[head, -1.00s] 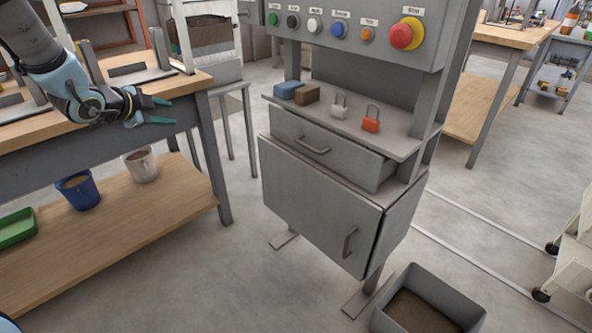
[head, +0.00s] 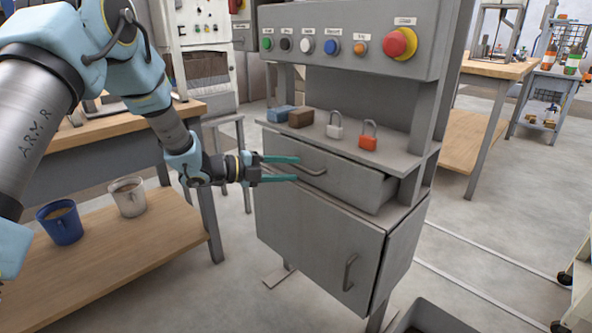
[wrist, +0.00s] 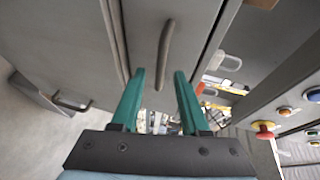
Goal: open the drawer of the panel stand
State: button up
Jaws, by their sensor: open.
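The grey panel stand (head: 310,240) has a drawer (head: 345,180) under its shelf. The drawer front stands a little proud of the stand, with part of its side showing at the right. Its bar handle (head: 313,170) is on the front. My gripper (head: 298,169) is open and empty, level with the handle, with its teal fingertips close to the handle's left end. In the wrist view the handle (wrist: 166,45) lies in line with the gap between the fingers of my gripper (wrist: 160,72). I cannot tell whether the tips touch the handle.
A cabinet door (head: 310,235) with its own handle is below the drawer. The shelf above holds a blue block (head: 280,113), a brown block (head: 301,118), a white padlock (head: 334,130) and an orange padlock (head: 368,142). A workbench (head: 110,130) stands left. A grey bin (head: 425,318) is at front right.

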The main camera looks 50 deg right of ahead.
jog(key=shift+x, duration=1.25)
jog(key=shift+c, duration=0.4)
grip_shut()
